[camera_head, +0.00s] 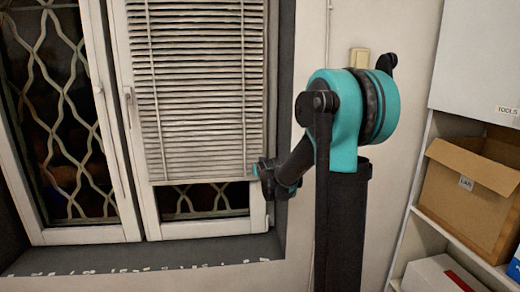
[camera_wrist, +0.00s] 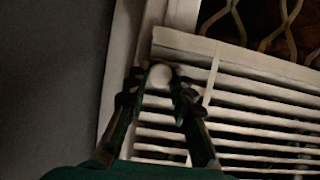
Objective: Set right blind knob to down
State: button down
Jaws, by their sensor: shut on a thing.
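The right blind (camera_head: 200,100) is a white slatted blind over the right window sash. It hangs most of the way down, and a strip of dark glass shows below its bottom rail. My gripper (camera_head: 264,178) is at the blind's lower right corner. In the wrist view my gripper (camera_wrist: 158,84) is shut on a round white knob (camera_wrist: 160,73), with one finger on each side of it. The blind's end rail and slats (camera_wrist: 240,70) lie beside and behind the knob. In the head view the knob is hidden by my gripper.
The left sash (camera_head: 112,130) has a bare pane with a wavy grille. A dark sill (camera_head: 150,262) runs below the window. At the right, a shelf (camera_head: 450,232) holds a cardboard LAN box (camera_head: 465,195) and a white box (camera_head: 440,275). A white TOOLS cabinet (camera_head: 480,60) is above.

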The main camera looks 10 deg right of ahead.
notch_tip(320, 180, down, 9)
jog(key=shift+s+r, duration=0.1)
dwell(0.4)
jog(key=c, duration=1.5)
grip_release()
jog(key=shift+o, duration=0.9)
jog(key=v, duration=1.1)
jog(key=shift+s+r, duration=0.2)
jog(key=shift+s, duration=0.15)
jog(key=s+d+f+g, duration=0.1)
jog(key=s+f+g, duration=0.2)
jog(key=s, duration=0.7)
jog(key=s+d+f+g, duration=0.2)
jog(key=s+f, duration=0.4)
jog(key=s, duration=0.4)
jog(key=s+d+f+g, duration=0.1)
jog(key=s+f+g, duration=0.3)
jog(key=s, duration=0.6)
jog(key=shift+d+f, duration=0.15)
jog(key=shift+f, duration=0.65)
